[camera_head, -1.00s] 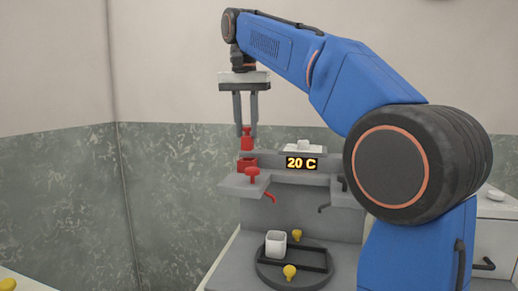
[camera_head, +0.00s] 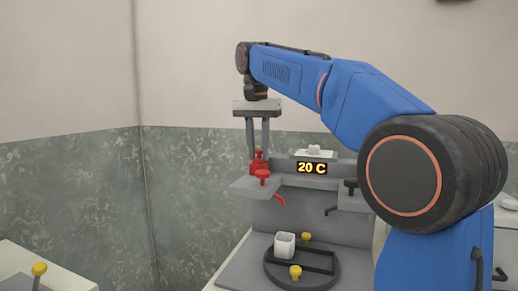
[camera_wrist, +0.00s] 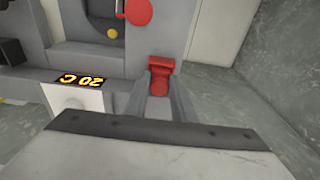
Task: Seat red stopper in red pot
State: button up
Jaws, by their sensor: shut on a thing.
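My gripper (camera_head: 258,154) points down at the left end of the grey stand, its fingers shut on the red stopper (camera_head: 258,153). The red pot (camera_head: 259,166) is directly below the stopper, on the stand's left ledge. No gap shows between the two in the head view; I cannot tell how deep the stopper sits. In the wrist view the stopper (camera_wrist: 160,90) is between the fingertips, with red of the pot (camera_wrist: 161,64) just beyond it. The pot's mouth is hidden.
A red knob (camera_head: 262,177) stands on the ledge in front of the pot, with a red lever (camera_head: 279,199) below. A "20 C" display (camera_head: 312,168) is to the right.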

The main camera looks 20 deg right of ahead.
jog(key=shift+f, duration=0.3)
jog(key=o, duration=1)
jog(key=shift+r, duration=0.6)
jog(key=r, duration=0.7)
jog(key=shift+s+a+r, duration=0.2)
jog(key=shift+s+a, duration=0.1)
jog(key=shift+s, duration=0.1)
